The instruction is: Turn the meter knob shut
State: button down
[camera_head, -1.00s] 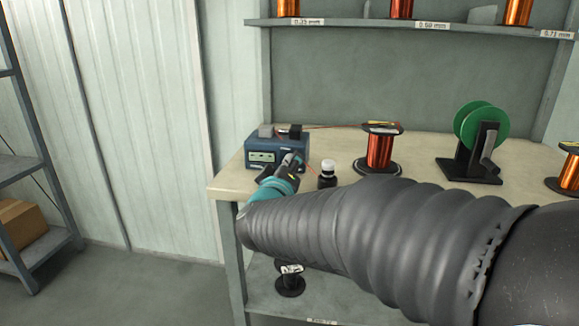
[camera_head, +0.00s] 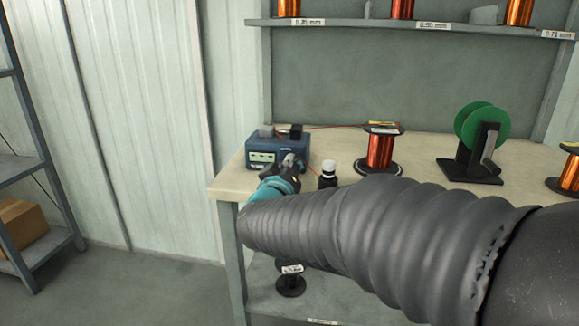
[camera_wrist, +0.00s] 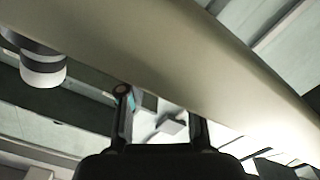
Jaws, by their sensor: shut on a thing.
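The meter (camera_head: 257,146) is a dark blue box with pale display windows, at the left end of the bench. My gripper (camera_head: 292,161) is at the right part of its front face, where the knob would sit. The knob itself is hidden behind my fingers in the head view, and I cannot read its angle. My gripper is shut on it. In the wrist view my two fingers (camera_wrist: 160,122) stand apart with a small grey shape between them, too unclear to name.
A small dark bottle with a white cap (camera_head: 328,174) stands just right of my gripper and shows in the wrist view (camera_wrist: 42,75). A copper wire spool (camera_head: 380,152) and a green reel (camera_head: 482,130) stand farther right on the bench (camera_head: 425,152).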

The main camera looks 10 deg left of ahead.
jog(key=m, duration=0.4)
jog(key=shift+m+b, duration=0.3)
jog(key=shift+b, duration=0.1)
jog(key=m+b, duration=0.1)
jog(key=m, duration=0.2)
jog(key=shift+f+m, duration=0.1)
jog(key=shift+m, duration=0.2)
jog(key=m+b, duration=0.2)
jog(key=m, duration=0.2)
jog(key=shift+y+b, duration=0.3)
jog(key=shift+b, duration=0.05)
jog(key=m+b, duration=0.2)
jog(key=m, duration=0.1)
jog(key=shift+a+m, duration=0.1)
jog(key=shift+m, duration=0.3)
jog(key=m+b, duration=0.3)
jog(key=m, duration=0.1)
jog(key=m+b, duration=0.3)
jog(key=m, duration=0.1)
jog(key=shift+m+y, duration=0.3)
jog(key=shift+m, duration=0.1)
jog(key=m+b, duration=0.1)
jog(key=m, duration=0.2)
jog(key=shift+m, duration=0.3)
jog(key=shift+r+m, duration=0.2)
jog(key=shift+m, duration=1.7)
